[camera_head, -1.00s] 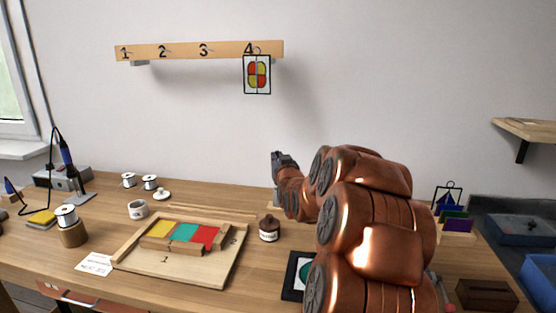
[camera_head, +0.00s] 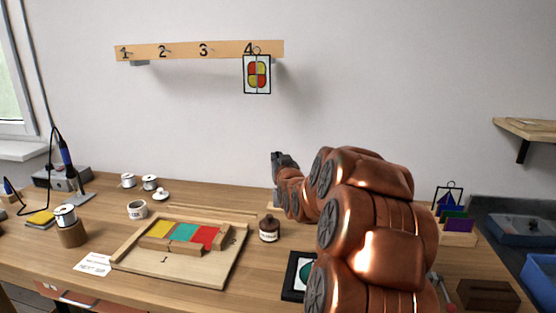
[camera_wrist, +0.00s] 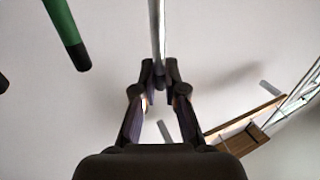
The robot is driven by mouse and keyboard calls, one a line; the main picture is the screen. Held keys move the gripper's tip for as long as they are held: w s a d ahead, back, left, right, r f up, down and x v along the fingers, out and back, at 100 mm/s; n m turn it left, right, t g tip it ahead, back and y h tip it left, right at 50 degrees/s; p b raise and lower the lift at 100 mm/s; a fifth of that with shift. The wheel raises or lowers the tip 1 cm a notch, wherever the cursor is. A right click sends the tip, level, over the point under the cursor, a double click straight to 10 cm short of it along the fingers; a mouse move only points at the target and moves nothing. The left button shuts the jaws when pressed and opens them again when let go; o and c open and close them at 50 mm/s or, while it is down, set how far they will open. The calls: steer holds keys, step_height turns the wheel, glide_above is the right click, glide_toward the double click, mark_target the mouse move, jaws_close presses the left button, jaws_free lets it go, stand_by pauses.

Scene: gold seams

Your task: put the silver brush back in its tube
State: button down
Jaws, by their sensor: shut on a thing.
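My gripper (camera_wrist: 160,75) is shut on a thin silver shaft (camera_wrist: 157,30) in the wrist view, which I take to be the silver brush. The shaft runs from the fingertips up out of the top of the picture, so its far end is not seen. In the head view my gripper (camera_head: 284,160) is raised above the back of the bench, in front of the wall. The brush is not clear there. I cannot make out the tube in either view; my arm hides part of the bench.
A green rod with a black end (camera_wrist: 68,35) is near the gripper, upper left in the wrist view. A brown bottle (camera_head: 269,229) stands left of my arm. A wooden board with coloured glass (camera_head: 180,262) lies further left. A numbered rail (camera_head: 200,50) is on the wall.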

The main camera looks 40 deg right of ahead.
steer(key=shift+f+b, duration=2.05)
steer(key=shift+f, duration=0.25)
stand_by(1.4)
steer(key=c, duration=1.2)
jaws_free()
steer(key=o, duration=0.5)
steer(key=shift+r, duration=0.1)
steer(key=shift+r+p, duration=0.3)
steer(key=shift+r, duration=3.15)
